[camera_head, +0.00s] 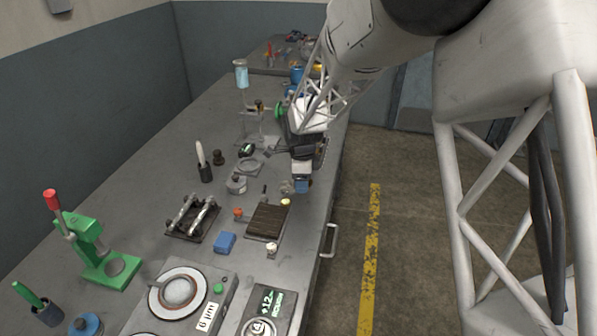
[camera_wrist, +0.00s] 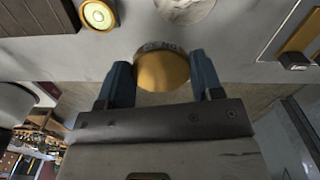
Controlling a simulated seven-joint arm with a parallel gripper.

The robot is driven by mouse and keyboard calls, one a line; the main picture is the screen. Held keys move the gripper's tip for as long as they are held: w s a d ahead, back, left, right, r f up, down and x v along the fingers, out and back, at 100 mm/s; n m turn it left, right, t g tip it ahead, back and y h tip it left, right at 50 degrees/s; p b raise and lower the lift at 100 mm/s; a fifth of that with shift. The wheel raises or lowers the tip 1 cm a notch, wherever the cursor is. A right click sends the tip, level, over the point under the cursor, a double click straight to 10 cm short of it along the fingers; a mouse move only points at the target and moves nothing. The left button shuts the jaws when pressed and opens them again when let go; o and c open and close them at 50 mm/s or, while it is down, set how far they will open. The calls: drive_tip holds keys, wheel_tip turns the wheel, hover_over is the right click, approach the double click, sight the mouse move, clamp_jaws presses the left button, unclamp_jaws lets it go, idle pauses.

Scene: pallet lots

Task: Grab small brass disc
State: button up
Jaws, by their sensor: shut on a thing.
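The small brass disc (camera_wrist: 163,72) shows in the wrist view between the two blue fingers of my gripper (camera_wrist: 158,66). It has a golden face and a greyer rim with dark lettering. The fingers sit on either side of it, and my gripper is shut on it. In the head view my gripper (camera_head: 301,186) is over the right edge of the bench, and I cannot make out the disc there. Whether the disc still touches the bench is hard to tell.
A dark ribbed block (camera_head: 267,222) with round corner knobs stands close to my gripper on the grey bench (camera_head: 150,222). A pale round piece (camera_wrist: 186,8) lies just beyond the disc. A blue block (camera_head: 225,243) and a metal rack (camera_head: 192,218) stand nearby.

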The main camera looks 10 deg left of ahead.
drive_tip(key=shift+s+d+r, duration=0.1)
drive_tip(key=shift+s+d, duration=0.2)
drive_tip(key=shift+s, duration=0.3)
drive_tip(key=shift+s+d+r, duration=0.1)
drive_tip(key=shift+s+d, duration=0.2)
drive_tip(key=shift+s, duration=0.25)
drive_tip(key=shift+s+d+r, duration=0.1)
drive_tip(key=shift+s+d, duration=0.2)
drive_tip(key=shift+s, duration=0.3)
